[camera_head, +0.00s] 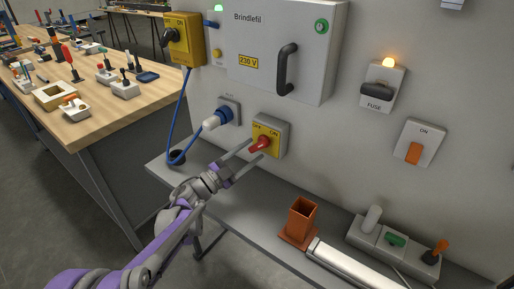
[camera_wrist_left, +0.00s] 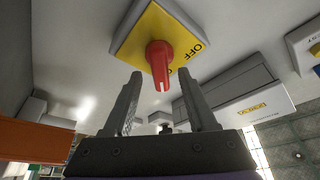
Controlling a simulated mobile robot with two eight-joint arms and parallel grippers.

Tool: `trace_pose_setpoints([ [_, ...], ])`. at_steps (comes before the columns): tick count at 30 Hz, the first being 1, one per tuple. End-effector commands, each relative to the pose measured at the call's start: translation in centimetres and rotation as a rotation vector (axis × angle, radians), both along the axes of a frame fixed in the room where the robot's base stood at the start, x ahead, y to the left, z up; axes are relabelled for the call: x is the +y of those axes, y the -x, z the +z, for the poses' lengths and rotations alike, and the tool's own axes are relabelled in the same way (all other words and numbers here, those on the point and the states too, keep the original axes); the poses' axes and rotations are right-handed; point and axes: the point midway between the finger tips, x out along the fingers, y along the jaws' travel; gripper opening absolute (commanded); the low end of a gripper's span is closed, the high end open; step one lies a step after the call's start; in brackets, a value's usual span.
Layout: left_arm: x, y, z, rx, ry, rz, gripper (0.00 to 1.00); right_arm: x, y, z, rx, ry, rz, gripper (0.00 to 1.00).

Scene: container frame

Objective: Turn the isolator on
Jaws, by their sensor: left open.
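The isolator is a yellow plate (camera_head: 274,128) on a grey wall box, marked OFF and ON, with a red rotary handle (camera_head: 261,144). The handle points down and to the left in the head view. In the left wrist view the red handle (camera_wrist_left: 160,58) stands out from the yellow plate (camera_wrist_left: 135,42), with OFF readable beside it. My left gripper (camera_head: 256,148) is open at the handle, with one finger on each side of its end. The fingers are apart from the handle in the wrist view; the exact depth is hard to judge. My right gripper is not in view.
A grey cabinet (camera_head: 240,85) with a black handle is above the isolator. A blue plug (camera_head: 222,115) sits to its left. A shelf below carries an orange square holder (camera_head: 302,217) and a grey block with levers (camera_head: 392,242). A fuse holder (camera_head: 381,86) and orange switch (camera_head: 414,152) are at right.

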Motion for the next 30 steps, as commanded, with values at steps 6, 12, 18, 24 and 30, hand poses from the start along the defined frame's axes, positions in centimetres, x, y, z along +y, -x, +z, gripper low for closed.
trace_pose_setpoints([
  [6,3.6,2.6,-1.2,0.000,-0.002,0.003,0.57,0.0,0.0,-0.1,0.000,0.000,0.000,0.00],
  [12,5.5,4.2,-1.9,-0.001,-0.001,0.003,0.57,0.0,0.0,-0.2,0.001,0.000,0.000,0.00],
  [18,5.9,4.6,-2.1,0.000,-0.001,-0.001,0.57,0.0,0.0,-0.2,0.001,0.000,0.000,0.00],
  [24,5.9,4.5,-2.1,0.000,-0.001,-0.001,0.57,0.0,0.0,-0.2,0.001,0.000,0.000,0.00],
  [30,6.0,4.5,-1.9,0.001,0.002,0.007,0.57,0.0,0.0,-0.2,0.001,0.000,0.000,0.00],
])
